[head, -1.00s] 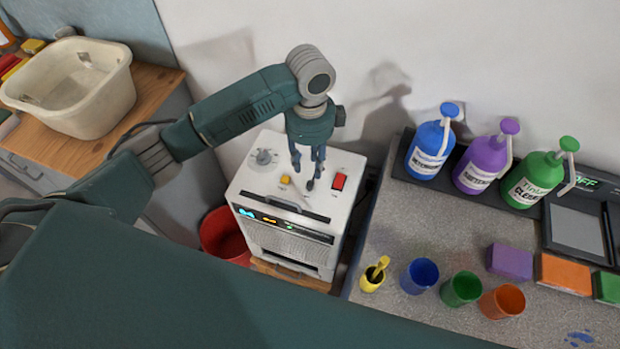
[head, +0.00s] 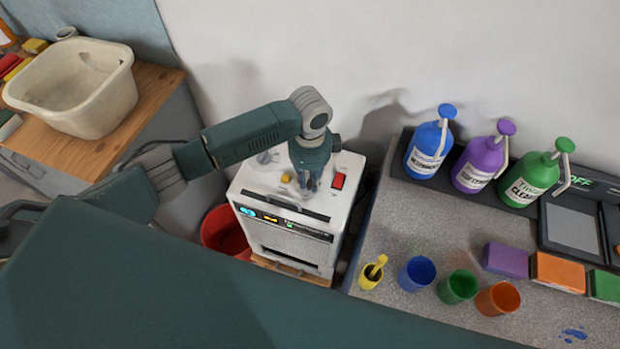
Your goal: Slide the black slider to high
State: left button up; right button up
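The white machine (head: 244,190) stands against the wall, with its control panel on top. My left gripper (head: 309,187) is over the panel, pointing down, between a yellow knob (head: 286,178) and a red switch (head: 338,181). The small black slider is not clearly visible; the gripper covers the spot where a dark knob showed before. The fingers are foreshortened, so I cannot tell whether they are open, shut or touching the slider. My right gripper is not in view.
A grey dial (head: 264,157) is behind my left arm. A black bar (head: 287,207) runs along the panel's front edge. A red bucket (head: 222,232) stands left of the machine. A grey counter (head: 400,225) with bottles and cups is on the right. A cream basin (head: 110,105) is at left.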

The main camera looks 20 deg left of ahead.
pick_arm(q)
grip_shut()
jog(key=shift+w+b, duration=0.3)
jog(key=shift+w, duration=0.15)
jog(key=w+b, duration=0.2)
jog(key=w, duration=0.2)
jog(key=w+b, duration=0.2)
jog(key=w, duration=0.1)
jog(key=shift+w+d+f+b, duration=0.15)
jog(key=shift+w+b, duration=0.2)
jog(key=shift+b, duration=0.05)
jog(key=shift+w, duration=0.1)
jog(key=shift+r, duration=0.3)
jog(key=o, duration=0.8)
grip_release()
jog(key=shift+w, duration=0.1)
jog(key=shift+f, duration=0.1)
